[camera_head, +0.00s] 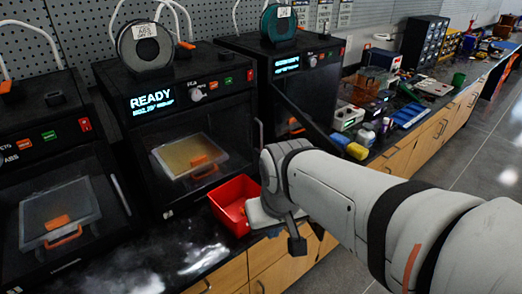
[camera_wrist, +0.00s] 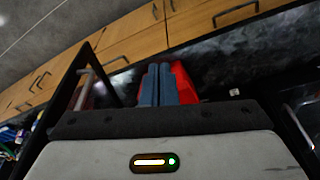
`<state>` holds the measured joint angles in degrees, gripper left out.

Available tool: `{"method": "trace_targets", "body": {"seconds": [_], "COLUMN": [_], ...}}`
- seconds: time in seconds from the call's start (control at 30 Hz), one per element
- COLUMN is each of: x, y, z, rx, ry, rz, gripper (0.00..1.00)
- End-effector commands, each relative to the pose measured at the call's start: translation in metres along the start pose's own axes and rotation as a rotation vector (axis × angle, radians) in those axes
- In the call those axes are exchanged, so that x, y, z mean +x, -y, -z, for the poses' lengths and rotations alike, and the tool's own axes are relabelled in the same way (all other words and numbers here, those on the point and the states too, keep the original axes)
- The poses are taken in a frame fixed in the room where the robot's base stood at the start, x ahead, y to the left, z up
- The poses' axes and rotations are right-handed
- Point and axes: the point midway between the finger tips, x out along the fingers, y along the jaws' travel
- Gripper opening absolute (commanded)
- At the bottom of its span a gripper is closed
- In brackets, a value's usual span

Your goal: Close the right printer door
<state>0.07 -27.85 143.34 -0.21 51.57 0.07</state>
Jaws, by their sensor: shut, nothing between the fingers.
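The right printer (camera_head: 290,75) is black with a lit screen and stands beyond the middle printer. Its door (camera_head: 308,122) appears as a dark panel swung out from the front, so it stands open. Its lower part is hidden behind my arm. In the wrist view a dark door-like frame (camera_wrist: 122,88) with a pale bar handle (camera_wrist: 84,90) stands left of my gripper. My gripper (camera_wrist: 157,68) has its two blue-grey fingers together with nothing between them.
The red bin (camera_head: 232,203) sits on the dark counter and shows behind my fingers in the wrist view (camera_wrist: 183,82). The middle printer (camera_head: 165,115) and left printer (camera_head: 48,165) stand close by. Bottles and boxes (camera_head: 350,118) crowd the counter to the right. Wooden drawers (camera_head: 270,270) are below.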

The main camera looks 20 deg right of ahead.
Motion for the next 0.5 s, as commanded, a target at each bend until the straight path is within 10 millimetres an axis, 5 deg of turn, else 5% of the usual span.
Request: {"method": "trace_targets", "body": {"seconds": [0.17,0.5], "x": [-0.004,-0.023], "y": [0.001,-0.015], "z": [0.010,0.059], "rx": [0.123,0.870], "ry": [0.030,0.127], "rz": [-0.016,-0.197], "gripper": [0.00,0.00]}}
